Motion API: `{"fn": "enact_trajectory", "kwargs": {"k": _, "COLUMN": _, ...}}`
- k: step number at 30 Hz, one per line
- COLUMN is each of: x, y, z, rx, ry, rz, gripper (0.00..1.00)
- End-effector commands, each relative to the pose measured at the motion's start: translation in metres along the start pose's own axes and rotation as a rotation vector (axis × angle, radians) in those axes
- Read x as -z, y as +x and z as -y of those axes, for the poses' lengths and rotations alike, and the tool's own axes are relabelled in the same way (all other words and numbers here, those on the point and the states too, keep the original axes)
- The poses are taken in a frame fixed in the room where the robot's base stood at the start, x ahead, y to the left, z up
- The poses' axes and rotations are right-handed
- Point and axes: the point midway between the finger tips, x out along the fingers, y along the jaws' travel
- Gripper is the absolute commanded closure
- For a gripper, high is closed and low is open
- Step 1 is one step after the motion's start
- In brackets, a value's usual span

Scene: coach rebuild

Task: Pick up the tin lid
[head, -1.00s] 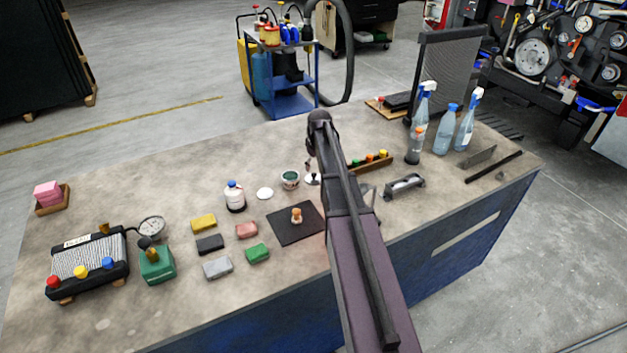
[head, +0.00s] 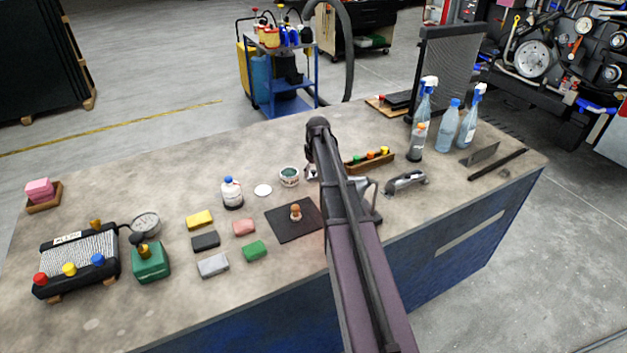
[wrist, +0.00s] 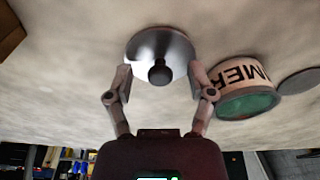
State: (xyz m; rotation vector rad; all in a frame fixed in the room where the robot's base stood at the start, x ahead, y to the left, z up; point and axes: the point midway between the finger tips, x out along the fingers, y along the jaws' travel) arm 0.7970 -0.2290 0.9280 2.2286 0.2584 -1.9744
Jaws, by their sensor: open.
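In the wrist view a shiny round metal lid (wrist: 161,46) with a dark knob lies on the bench top. My gripper (wrist: 160,72) is open, one finger on each side of the lid's near part, with the knob between them. I cannot tell whether the fingers touch the rim. The tin with black lettering and green inside (wrist: 248,92) stands just right of the right finger; it also shows in the head view (head: 289,178).
A flat pale disc (head: 263,190) lies beside the tin, and a white bottle with a blue cap (head: 232,193) stands left of it. A dark mat (head: 285,224) with a small knobbed object is in front. A wooden rack (head: 370,161) stands right of my arm.

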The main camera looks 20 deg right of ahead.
Motion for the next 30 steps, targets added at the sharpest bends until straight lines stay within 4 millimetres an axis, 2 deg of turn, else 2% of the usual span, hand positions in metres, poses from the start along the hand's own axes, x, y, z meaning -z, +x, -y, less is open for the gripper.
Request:
{"fn": "enact_trajectory", "kwargs": {"k": 19, "x": 0.0000, "y": 0.0016, "z": -0.0001, "rx": 0.000, "ry": 0.000, "rz": 0.000, "gripper": 0.30}}
{"fn": "enact_trajectory", "kwargs": {"k": 20, "x": 0.0000, "y": 0.0016, "z": -0.0001, "rx": 0.000, "ry": 0.000, "rz": 0.000, "gripper": 0.36}}
{"fn": "enact_trajectory", "kwargs": {"k": 26, "x": 0.0000, "y": 0.0016, "z": -0.0001, "rx": 0.000, "ry": 0.000, "rz": 0.000, "gripper": 0.95}}
{"fn": "enact_trajectory", "kwargs": {"k": 27, "x": 0.0000, "y": 0.0016, "z": -0.0001, "rx": 0.000, "ry": 0.000, "rz": 0.000, "gripper": 1.00}}
{"fn": "enact_trajectory", "kwargs": {"k": 30, "x": -0.0001, "y": 0.0017, "z": -0.0002, "rx": 0.000, "ry": 0.000, "rz": 0.000, "gripper": 1.00}}
